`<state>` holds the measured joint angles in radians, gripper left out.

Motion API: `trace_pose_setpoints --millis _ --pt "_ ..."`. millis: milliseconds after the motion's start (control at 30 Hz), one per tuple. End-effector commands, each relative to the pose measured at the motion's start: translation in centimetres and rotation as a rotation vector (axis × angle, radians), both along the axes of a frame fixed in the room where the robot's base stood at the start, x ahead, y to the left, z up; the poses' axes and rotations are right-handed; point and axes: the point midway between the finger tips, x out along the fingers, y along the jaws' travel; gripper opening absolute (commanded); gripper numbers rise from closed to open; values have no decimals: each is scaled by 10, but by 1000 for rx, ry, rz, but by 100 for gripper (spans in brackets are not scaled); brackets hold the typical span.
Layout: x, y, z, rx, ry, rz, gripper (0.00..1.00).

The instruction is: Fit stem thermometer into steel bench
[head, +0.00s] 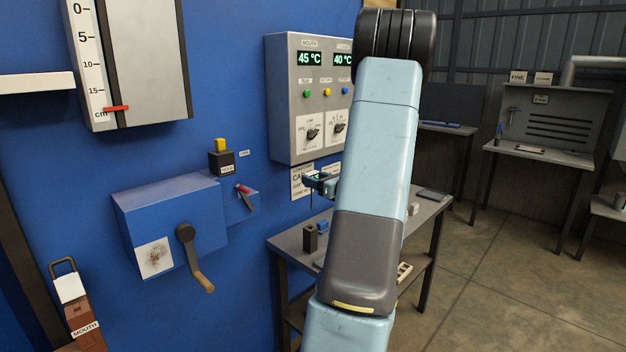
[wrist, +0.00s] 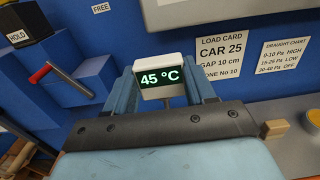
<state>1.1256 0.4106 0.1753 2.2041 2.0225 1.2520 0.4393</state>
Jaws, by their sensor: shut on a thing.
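The stem thermometer (wrist: 160,78) has a white head with a lit display reading 45 °C in the wrist view. My gripper (wrist: 165,88) is shut on this head, a blue-grey finger on each side. In the head view my gripper (head: 322,182) is in front of the blue wall, above the steel bench (head: 284,243). A thin stem (head: 311,207) seems to hang below it, with its tip above the bench top.
On the bench stand a dark upright block (head: 310,237) and a small blue block (head: 322,226). A grey control panel (head: 298,95) hangs above. A blue box with a crank (head: 190,255) and a red-handled lever (head: 244,192) project from the wall at left. Open floor lies at right.

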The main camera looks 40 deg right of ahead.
Motion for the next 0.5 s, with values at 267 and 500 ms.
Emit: trace_pose_setpoints --millis 267,500 --pt "2 7 0 0 1 13 18" --pt "3 6 -17 3 1 13 18"
